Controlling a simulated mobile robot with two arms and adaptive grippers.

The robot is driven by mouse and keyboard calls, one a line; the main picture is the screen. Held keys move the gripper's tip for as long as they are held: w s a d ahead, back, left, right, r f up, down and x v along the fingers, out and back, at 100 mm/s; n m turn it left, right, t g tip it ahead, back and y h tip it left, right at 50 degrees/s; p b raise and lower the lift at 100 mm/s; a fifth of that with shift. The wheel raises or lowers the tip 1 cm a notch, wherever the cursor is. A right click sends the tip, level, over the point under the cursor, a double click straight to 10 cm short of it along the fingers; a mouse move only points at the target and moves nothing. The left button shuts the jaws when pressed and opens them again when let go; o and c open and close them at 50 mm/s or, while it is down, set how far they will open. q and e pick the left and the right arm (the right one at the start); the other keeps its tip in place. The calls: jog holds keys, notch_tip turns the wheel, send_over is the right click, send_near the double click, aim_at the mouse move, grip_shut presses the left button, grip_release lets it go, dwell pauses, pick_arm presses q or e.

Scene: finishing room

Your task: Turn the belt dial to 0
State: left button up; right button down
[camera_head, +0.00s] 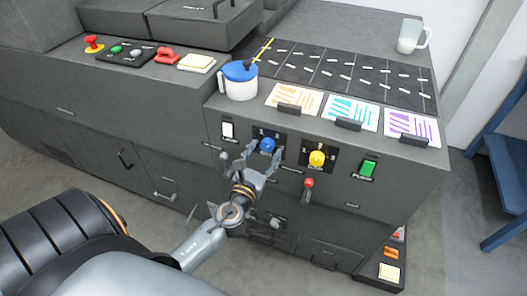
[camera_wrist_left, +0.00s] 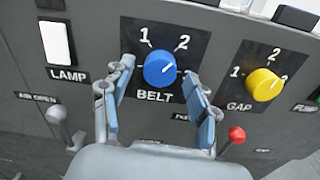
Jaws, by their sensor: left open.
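The blue belt dial (camera_head: 267,145) sits on a black plate on the machine's dark front panel. In the left wrist view the belt dial (camera_wrist_left: 160,69) has "1" and "2" printed above it and "BELT" below. A short white mark on its face lies toward the right; its exact setting is hard to read, and no "0" shows. My left gripper (camera_head: 265,153) is open, one finger on each side of the dial. In the left wrist view the fingers of the left gripper (camera_wrist_left: 158,75) stand apart from the knob. My right gripper is not in view.
A yellow gap dial (camera_head: 317,158) is close right of the belt dial, with a red-knobbed lever (camera_head: 308,185) below and a green switch (camera_head: 367,168) farther right. A white lamp switch (camera_head: 228,130) is left.

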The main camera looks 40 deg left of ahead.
pick_arm(q)
jog(key=c, duration=1.2)
jog(key=shift+o, duration=0.2)
